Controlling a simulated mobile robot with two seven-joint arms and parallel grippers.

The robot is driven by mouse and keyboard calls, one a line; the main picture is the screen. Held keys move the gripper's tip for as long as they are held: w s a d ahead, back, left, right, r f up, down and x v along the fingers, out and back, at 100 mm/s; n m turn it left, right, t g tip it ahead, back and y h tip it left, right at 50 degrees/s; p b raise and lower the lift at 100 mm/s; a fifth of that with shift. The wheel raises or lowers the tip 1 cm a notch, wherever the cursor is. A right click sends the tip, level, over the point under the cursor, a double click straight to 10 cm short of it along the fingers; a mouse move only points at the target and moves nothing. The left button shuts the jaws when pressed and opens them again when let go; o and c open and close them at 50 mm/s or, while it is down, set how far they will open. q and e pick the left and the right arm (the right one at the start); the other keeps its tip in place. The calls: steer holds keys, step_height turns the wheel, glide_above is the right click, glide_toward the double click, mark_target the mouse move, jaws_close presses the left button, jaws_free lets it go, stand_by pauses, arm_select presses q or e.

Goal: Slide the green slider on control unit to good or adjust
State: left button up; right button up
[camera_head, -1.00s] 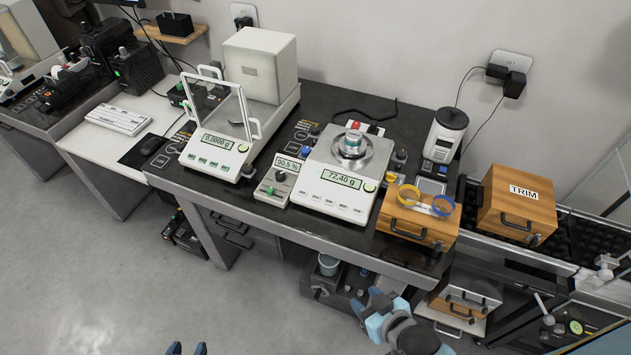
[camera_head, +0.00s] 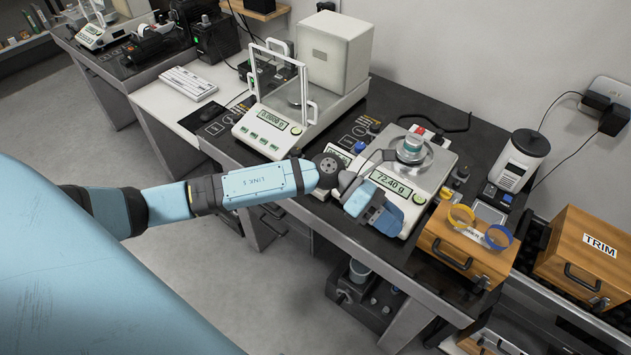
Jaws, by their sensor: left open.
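The control unit (camera_head: 341,154) stands between the two balances on the black table. Only its upper part with a small display shows. Its green slider is hidden behind my left arm and wrist in this view. My right gripper is not in view.
The right balance reads 72.40 g and has a metal weight (camera_head: 411,147) on its pan. The glass-shielded balance (camera_head: 268,132) stands to the left. A wooden box (camera_head: 463,252) with yellow and blue rings stands to the right, with a TRIM box (camera_head: 585,255) beyond.

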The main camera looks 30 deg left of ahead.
arm_select(q)
steer(key=w+a+m+y+b, duration=0.1)
steer(key=w+a+m+y, duration=0.3)
steer(key=a, duration=0.5)
steer(key=w+a+m+y+b, duration=0.1)
steer(key=w+a+y, duration=0.2)
steer(key=a+y, duration=0.4)
steer(key=w+a+m+y, duration=0.3)
steer(key=a+y, duration=0.1)
steer(key=a, duration=0.6)
steer(key=f+p, duration=0.1)
steer(key=f, duration=1.3)
steer(key=shift+w, duration=0.2)
steer(key=shift+c, duration=0.2)
